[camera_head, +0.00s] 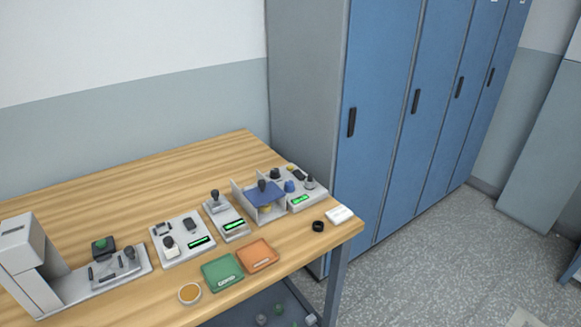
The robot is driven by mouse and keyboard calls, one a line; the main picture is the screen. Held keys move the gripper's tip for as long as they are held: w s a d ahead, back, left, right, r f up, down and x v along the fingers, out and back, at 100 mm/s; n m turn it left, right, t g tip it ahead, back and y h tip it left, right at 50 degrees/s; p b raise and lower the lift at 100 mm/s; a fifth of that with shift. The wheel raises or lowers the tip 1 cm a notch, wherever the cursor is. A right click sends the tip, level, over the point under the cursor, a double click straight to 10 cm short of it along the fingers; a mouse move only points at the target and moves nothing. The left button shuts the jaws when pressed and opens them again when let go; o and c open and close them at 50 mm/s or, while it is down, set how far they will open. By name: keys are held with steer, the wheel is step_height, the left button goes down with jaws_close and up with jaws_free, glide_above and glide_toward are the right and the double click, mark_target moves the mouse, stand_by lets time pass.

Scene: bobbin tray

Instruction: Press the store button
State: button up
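Several small grey-white devices stand in a row on the wooden table, and I cannot read which control is the store button. A dark box with a green round button (102,243) stands at the left. A flat panel (166,231) with dark and white controls has a lit green display (199,242). To its right is a narrow unit with a black-knobbed lever (215,194) and a green display (234,225). At the far right, a panel has a blue knob (289,187), dark knobs and a green display (299,199). My gripper is not in view.
A tall grey machine (22,243) stands at the table's left. A blue plate (266,198) sits between upright walls. Green (222,270) and orange (257,254) trays, a round dish (189,293), a black ring (318,226) and a white block (340,214) lie in front. Blue lockers (380,120) stand beyond.

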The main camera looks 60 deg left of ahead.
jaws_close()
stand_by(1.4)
